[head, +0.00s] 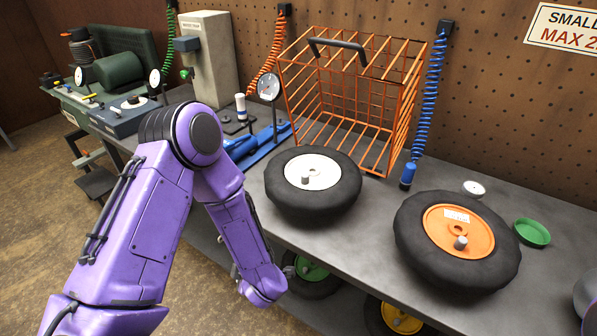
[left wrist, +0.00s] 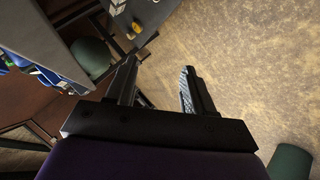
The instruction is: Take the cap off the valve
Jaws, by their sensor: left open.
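A tyre with a white hub (head: 325,171) lies flat on the bench, with a short grey stub (head: 305,181) standing on the hub. A tyre with an orange hub (head: 445,225) lies to its right, with a similar grey stub (head: 461,242) and a white label. The stubs look like capped valves, but they are too small to tell cap from stem. My left gripper (left wrist: 158,76) is open and empty, pointing at the floor side in the left wrist view. In the head view my left forearm ends in front of the bench, low and left of both tyres. My right gripper is out of view.
An orange wire cage (head: 350,90) stands behind the tyres. Coiled blue (head: 428,95) and orange hoses hang at the wall. A green dish (head: 532,233) lies right of the orange hub. A gauge (head: 269,87) stands left of the cage. More wheels sit below the bench.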

